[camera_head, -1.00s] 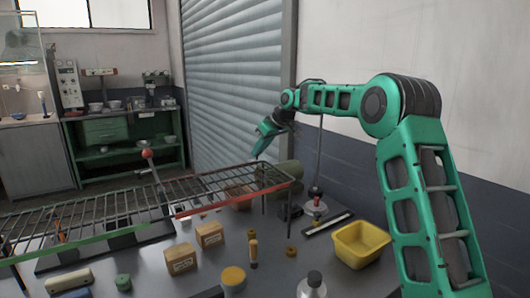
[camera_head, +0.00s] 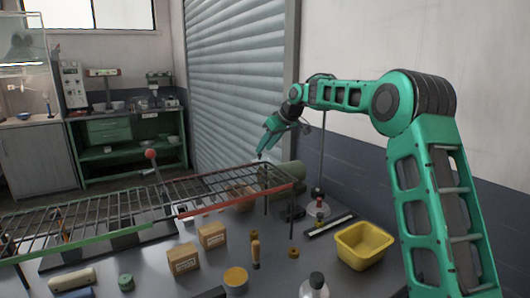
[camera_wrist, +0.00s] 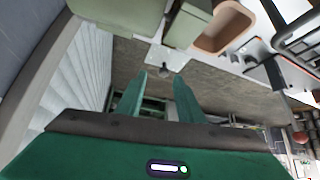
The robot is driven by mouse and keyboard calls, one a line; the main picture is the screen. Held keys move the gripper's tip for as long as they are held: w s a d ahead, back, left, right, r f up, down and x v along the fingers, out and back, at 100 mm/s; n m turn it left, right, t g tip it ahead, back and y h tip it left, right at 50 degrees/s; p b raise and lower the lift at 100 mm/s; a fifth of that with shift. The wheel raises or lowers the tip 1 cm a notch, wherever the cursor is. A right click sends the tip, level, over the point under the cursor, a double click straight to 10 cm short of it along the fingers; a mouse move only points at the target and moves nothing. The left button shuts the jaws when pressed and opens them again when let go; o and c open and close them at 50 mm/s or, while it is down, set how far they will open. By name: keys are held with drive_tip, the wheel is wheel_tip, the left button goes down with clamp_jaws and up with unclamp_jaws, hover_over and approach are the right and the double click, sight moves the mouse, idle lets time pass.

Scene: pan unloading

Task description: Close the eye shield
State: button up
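I cannot single out the eye shield with certainty. A clear upright panel (camera_head: 22,47) stands over the counter at the far left of the head view and may be it. My gripper (camera_head: 263,142) hangs above the far right end of the wire rack, fingers pointing down and left, far from that panel. The wrist view shows the two green fingers of my gripper (camera_wrist: 160,76) apart with nothing between them.
A long wire rack (camera_head: 95,217) spans the dark table, with a red-ball lever (camera_head: 150,154) at its back edge. A green workbench (camera_head: 128,148) stands behind.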

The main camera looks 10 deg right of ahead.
drive_tip(key=v, duration=0.8)
drive_tip(key=shift+d, duration=0.1)
drive_tip(key=s+d+f+m+g+h, duration=0.1)
drive_tip(key=s+d+f+m, duration=0.3)
drive_tip(key=s, duration=0.6)
drive_tip(key=s+d+f+m+g+h, duration=0.1)
drive_tip(key=s+d+f+h, duration=0.1)
drive_tip(key=s+d, duration=0.65)
drive_tip(key=s+d+f+m+g+h, duration=0.1)
drive_tip(key=s+d+f+m, duration=0.15)
drive_tip(key=s, duration=1.05)
drive_tip(key=s+f+m+g, duration=0.1)
drive_tip(key=s+f, duration=0.3)
drive_tip(key=s, duration=0.5)
drive_tip(key=s+f+m+g, duration=0.1)
drive_tip(key=s+f+m, duration=0.1)
drive_tip(key=s, duration=0.7)
drive_tip(key=s+f+m+g, duration=0.1)
drive_tip(key=s+f, duration=0.4)
drive_tip(key=s, duration=0.5)
drive_tip(key=shift+d+f+m, duration=0.35)
drive_tip(key=shift+d+m, duration=0.1)
drive_tip(key=shift+m, duration=0.3)
